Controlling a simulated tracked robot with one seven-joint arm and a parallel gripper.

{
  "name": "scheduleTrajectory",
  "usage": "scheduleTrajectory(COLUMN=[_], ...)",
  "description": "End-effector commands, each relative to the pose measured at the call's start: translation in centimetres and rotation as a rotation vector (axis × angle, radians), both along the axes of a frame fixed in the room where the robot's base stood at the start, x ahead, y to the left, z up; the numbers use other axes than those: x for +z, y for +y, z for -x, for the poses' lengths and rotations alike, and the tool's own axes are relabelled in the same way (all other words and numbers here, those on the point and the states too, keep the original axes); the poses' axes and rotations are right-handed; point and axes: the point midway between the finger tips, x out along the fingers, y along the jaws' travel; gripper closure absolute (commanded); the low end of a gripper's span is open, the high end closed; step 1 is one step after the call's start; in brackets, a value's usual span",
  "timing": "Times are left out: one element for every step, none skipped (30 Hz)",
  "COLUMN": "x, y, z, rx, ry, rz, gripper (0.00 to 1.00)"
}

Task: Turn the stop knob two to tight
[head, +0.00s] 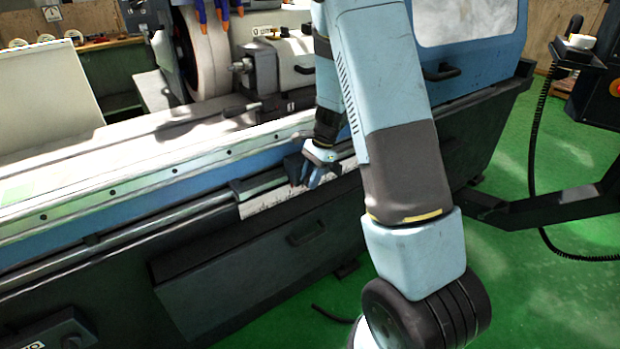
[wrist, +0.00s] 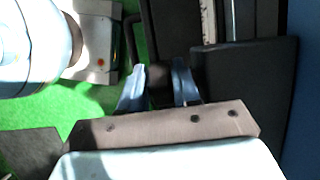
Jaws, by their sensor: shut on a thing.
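My gripper (head: 319,170) is at the front rail of the grinder, above the drawer-like panel. In the wrist view its two blue fingers (wrist: 158,88) are shut on a small dark round knob, the stop knob (wrist: 159,76), with one finger on each side. The knob's lower part and its mounting are hidden. In the head view the knob is too dark and too covered by the fingers to make out clearly. I cannot tell its turn angle or which number it bears.
The grinder's long table (head: 130,165) runs along the left, with the grinding wheel (head: 203,50) and workhead (head: 280,65) behind. A dark front panel with a handle (head: 306,233) lies below my gripper. Green floor (head: 510,260) is open at the right, crossed by a dark arm (head: 545,206).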

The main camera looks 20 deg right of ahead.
Motion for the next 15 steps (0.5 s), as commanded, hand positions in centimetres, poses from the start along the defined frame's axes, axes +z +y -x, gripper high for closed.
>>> scheduleTrajectory(x=[-0.01, -0.01, 0.01, 0.01, 0.02, 0.03, 0.03, 0.03, 0.04, 0.05, 0.05, 0.05, 0.06, 0.06, 0.06], y=[-0.14, -0.12, -0.09, -0.08, -0.08, -0.09, -0.08, -0.08, -0.08, -0.09, -0.09, -0.09, -0.09, -0.09, -0.10], z=[-0.10, -0.10, -0.10, -0.11, -0.11, -0.12, -0.12, -0.12, -0.13, -0.13, -0.13, -0.13, -0.14, -0.14, -0.14], rx=[-0.004, -0.003, -0.002, -0.002, -0.001, -0.001, -0.001, -0.001, -0.001, -0.002, -0.002, -0.002, -0.002, -0.002, -0.002], ry=[0.002, 0.002, 0.003, 0.004, 0.004, 0.004, 0.004, 0.004, 0.004, 0.003, 0.003, 0.003, 0.003, 0.003, 0.003], rz=[-0.009, -0.014, -0.018, -0.020, -0.022, -0.023, -0.023, -0.022, -0.022, -0.022, -0.022, -0.022, -0.022, -0.021, -0.022], gripper=[0.99, 0.99, 0.99, 0.99, 0.99, 0.99, 0.99, 0.99, 0.99, 0.99, 0.99, 0.99, 0.99, 0.67, 0.63])
